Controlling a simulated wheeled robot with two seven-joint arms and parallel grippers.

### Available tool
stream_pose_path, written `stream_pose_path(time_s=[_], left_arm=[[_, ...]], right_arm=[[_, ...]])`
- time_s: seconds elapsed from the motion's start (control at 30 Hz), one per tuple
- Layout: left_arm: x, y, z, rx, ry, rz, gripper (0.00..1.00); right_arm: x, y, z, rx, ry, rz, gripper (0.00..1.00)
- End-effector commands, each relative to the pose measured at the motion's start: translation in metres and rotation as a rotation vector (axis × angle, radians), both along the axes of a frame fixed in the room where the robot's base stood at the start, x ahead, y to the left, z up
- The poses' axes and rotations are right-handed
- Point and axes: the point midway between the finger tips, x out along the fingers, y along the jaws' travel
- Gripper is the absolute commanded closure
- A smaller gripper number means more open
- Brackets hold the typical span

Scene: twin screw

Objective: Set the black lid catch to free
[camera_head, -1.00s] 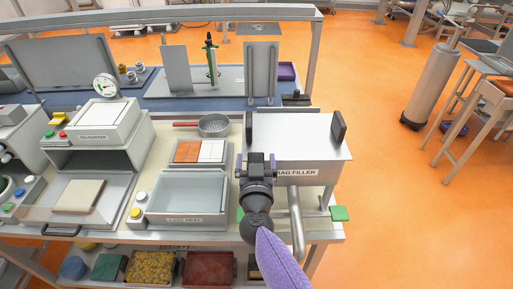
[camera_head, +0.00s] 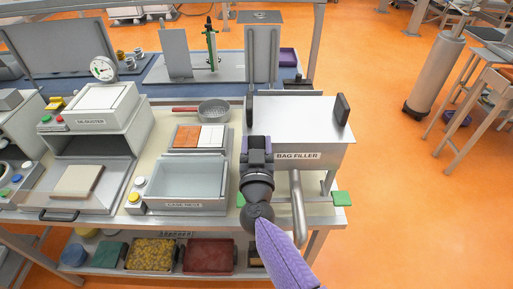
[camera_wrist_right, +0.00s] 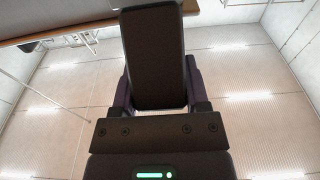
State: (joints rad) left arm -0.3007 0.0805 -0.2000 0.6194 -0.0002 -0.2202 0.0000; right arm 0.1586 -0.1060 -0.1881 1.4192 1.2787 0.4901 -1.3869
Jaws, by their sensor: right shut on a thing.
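The bag filler (camera_head: 297,122) is a grey box with a black upright plate (camera_head: 342,110) at its right end and another (camera_head: 249,109) at its left. My right gripper (camera_head: 256,147) is at the front left of the box. In the right wrist view its fingers (camera_wrist_right: 158,92) are shut on a black slab (camera_wrist_right: 153,50), which appears to be the black lid catch. In the head view the gripper mostly hides this slab, so its setting cannot be told. My left gripper is not in view.
A bent grey pipe (camera_head: 298,208) and a green pad (camera_head: 342,199) are below the bag filler. Open orange floor (camera_head: 420,235) is at right.

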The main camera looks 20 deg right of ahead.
Motion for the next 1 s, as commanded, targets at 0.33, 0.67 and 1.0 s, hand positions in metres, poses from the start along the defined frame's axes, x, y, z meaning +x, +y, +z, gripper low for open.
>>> stream_pose_path(time_s=[0.33,0.67,1.0], left_arm=[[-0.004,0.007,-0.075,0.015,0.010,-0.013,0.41],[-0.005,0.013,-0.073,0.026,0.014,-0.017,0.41],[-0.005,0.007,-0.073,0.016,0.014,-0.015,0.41]], right_arm=[[-0.013,0.004,-0.016,-0.083,-0.290,0.001,1.00],[-0.014,0.004,-0.011,-0.087,-0.307,0.002,1.00],[-0.014,0.004,-0.010,-0.088,-0.309,0.001,0.06]])
